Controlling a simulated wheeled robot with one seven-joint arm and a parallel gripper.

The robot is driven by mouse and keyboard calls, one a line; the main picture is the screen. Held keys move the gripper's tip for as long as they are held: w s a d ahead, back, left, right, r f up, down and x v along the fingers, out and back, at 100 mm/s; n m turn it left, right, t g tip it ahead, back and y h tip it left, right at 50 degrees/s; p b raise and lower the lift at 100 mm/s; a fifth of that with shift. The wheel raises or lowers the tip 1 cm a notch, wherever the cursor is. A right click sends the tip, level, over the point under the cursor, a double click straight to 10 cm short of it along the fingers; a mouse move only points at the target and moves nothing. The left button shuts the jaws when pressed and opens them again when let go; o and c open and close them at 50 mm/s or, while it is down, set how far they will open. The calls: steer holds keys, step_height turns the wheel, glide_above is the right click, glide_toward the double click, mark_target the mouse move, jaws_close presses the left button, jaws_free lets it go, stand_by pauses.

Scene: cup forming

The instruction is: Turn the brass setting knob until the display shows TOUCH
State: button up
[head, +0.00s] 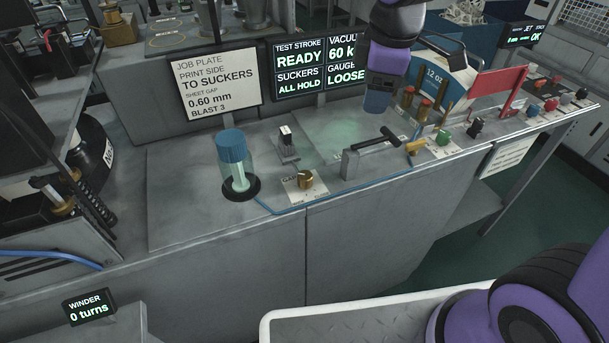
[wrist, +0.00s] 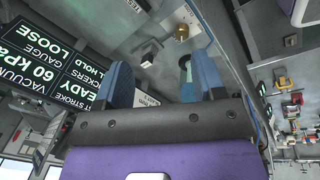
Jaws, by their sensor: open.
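The brass setting knob (head: 305,180) sits on a small pale plate on the grey bench top. It also shows in the wrist view (wrist: 181,33), beyond my fingertips. The display (head: 319,68) behind the bench reads GAUGE LOOSE, with TEST STROKE READY, SUCKERS ALL HOLD and a partly hidden VACUUM 60. The wrist view shows the display (wrist: 48,65) at a slant, also with LOOSE. My gripper (head: 378,98) has blue fingers and hangs above the bench, behind and to the right of the knob, apart from it. In the wrist view its fingers (wrist: 163,80) stand apart with nothing held.
A glass cylinder with a blue cap (head: 232,148) stands left of the knob. A small switch (head: 286,137) stands behind it. A black-handled lever (head: 376,143) is to the right, with several coloured knobs further right. A blue tube (head: 340,200) runs along the front.

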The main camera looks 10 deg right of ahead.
mark_target(304, 174)
steer(key=w+a+f+n+g, duration=0.2)
steer(key=w+a+f+n, duration=0.1)
steer(key=a+f+n, duration=0.8)
steer(key=shift+m, duration=0.9)
steer(key=f, duration=1.2)
steer(key=shift+a+f, duration=0.15)
steer(key=shift+a, duration=0.15)
steer(key=shift+c, duration=0.4)
steer(key=c, duration=0.8)
steer(key=shift+c, duration=0.2)
steer(key=shift+m, duration=0.4)
steer(key=m, duration=0.3)
steer(key=shift+w+m, duration=0.1)
steer(key=shift+m, duration=1.9)
